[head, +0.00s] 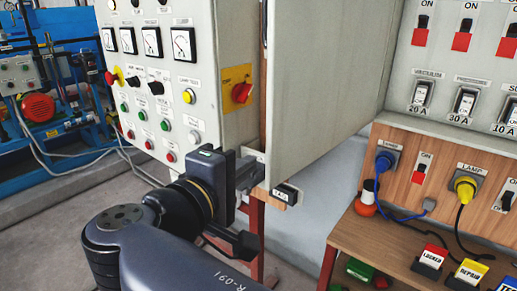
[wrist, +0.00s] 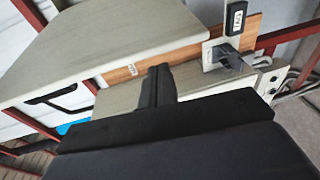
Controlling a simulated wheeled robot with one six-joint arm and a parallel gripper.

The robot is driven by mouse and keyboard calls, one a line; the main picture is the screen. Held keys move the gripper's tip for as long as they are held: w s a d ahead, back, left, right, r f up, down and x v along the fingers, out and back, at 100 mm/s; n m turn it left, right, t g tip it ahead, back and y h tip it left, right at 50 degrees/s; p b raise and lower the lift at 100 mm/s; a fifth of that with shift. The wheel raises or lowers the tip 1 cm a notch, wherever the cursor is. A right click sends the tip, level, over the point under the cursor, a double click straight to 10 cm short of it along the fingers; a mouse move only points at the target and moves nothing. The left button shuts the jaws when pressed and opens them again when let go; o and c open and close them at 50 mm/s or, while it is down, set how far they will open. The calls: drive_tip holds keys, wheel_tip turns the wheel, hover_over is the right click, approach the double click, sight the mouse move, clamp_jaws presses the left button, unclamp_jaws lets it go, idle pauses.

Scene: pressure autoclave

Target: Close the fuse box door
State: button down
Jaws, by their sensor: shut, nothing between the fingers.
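The fuse box door (head: 325,75) is a large pale grey panel. It stands open, swung out to the left of the fuse box (head: 455,65) with its labelled switches. My gripper (head: 252,168) is shut and empty at the door's lower left edge. In the wrist view the shut fingers (wrist: 158,75) point toward a pale panel with a wooden edge (wrist: 125,68). I cannot tell whether they touch it. A small black labelled block (head: 286,194) is at the door's lower edge; a similar one shows in the wrist view (wrist: 236,17).
A control cabinet (head: 160,80) with gauges and buttons stands close on the left of my gripper. A wooden bench (head: 360,240) with plugs, cables and small signs stands below the fuse box. Red metal legs (head: 256,225) stand behind my arm. Blue machinery (head: 60,85) is far left.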

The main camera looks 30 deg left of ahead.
drive_tip(key=s+a+r+t+y, duration=0.1)
drive_tip(key=s+a+r, duration=0.1)
drive_tip(key=s+a, duration=0.2)
drive_tip(key=w+d+p, duration=0.2)
drive_tip(key=w+d, duration=0.1)
drive_tip(key=w, duration=0.5)
drive_tip(key=shift+w+r+n, duration=0.2)
drive_tip(key=shift+w+n, duration=0.15)
drive_tip(key=shift+n, duration=0.05)
drive_tip(key=shift+d, duration=0.15)
